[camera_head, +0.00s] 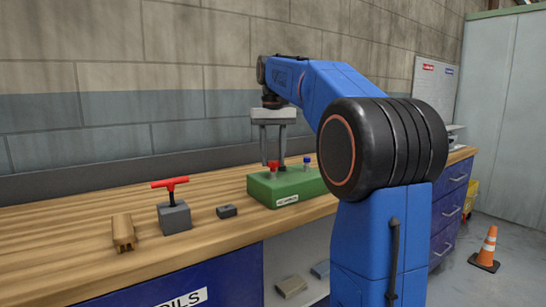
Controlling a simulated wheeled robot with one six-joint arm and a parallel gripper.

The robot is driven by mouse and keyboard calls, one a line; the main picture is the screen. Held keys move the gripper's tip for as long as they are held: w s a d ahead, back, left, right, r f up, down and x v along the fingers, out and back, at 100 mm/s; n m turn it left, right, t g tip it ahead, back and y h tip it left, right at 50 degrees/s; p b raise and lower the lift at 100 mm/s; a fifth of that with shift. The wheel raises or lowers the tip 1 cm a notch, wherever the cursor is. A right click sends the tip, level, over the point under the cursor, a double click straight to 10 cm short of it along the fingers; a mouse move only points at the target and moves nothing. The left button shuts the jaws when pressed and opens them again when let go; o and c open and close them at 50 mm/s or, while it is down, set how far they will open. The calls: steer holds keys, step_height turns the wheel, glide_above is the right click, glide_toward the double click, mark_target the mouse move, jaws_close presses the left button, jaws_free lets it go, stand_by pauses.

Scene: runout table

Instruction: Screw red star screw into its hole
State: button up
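The red star screw (273,165) stands at the top of a green block (258,187), which sits on the wooden workbench. Whether it is seated in a hole cannot be told at this size. My gripper (272,160) points straight down over the green block, with its two grey fingers apart. The screw's red head shows between and around the fingertip level, and a gap seems to remain beside it. A blue-topped screw (307,161) stands to the right on the same block.
A red T-handle tool (171,183) stands in a grey block (174,217) on the left. A small dark block (227,211) and a notched wooden piece (123,232) lie nearby. The bench's left end is clear. An orange cone (486,247) stands on the floor.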

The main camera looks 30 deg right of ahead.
steer(key=shift+o, duration=1.3)
